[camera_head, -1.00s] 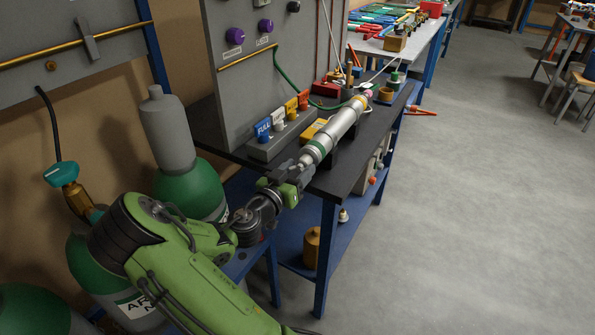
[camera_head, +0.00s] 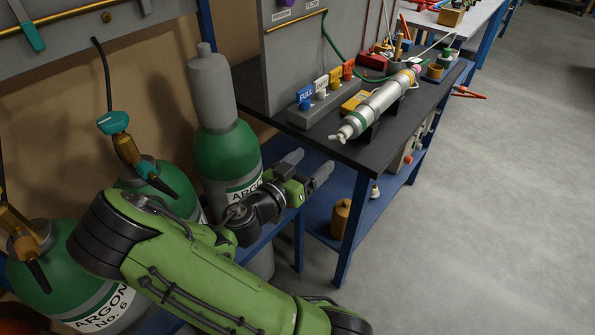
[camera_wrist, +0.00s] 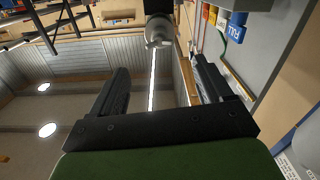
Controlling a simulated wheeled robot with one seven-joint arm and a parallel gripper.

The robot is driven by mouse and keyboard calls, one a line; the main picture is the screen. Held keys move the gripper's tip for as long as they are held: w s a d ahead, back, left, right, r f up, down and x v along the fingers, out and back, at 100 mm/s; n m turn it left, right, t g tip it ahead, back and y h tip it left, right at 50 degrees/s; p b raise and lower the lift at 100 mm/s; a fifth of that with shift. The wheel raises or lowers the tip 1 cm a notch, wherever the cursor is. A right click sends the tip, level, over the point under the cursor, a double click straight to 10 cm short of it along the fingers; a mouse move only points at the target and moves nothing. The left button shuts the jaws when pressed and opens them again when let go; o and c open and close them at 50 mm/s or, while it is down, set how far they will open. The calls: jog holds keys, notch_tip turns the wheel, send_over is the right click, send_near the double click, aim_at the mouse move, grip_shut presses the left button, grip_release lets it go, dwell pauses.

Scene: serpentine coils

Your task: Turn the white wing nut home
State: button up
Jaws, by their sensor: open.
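The white wing nut (camera_head: 344,134) sits on the near end of a silver cylinder (camera_head: 378,108), which lies in black supports on the dark bench. My gripper (camera_head: 307,166) is open and empty. It is apart from the nut, below and to the left of it in the head view, off the bench's near edge. Its two fingers (camera_wrist: 158,80) stand wide apart in the wrist view.
A grey block with coloured tags (camera_head: 325,104) stands left of the cylinder, before an upright grey panel (camera_head: 290,60). Green argon bottles (camera_head: 228,155) stand close left of my gripper. A blue lower shelf (camera_head: 365,205) is under the bench (camera_head: 385,150). Floor at right is clear.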

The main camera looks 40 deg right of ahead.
jog(key=a, duration=0.5)
jog(key=shift+s+a, duration=0.1)
jog(key=shift+s, duration=0.2)
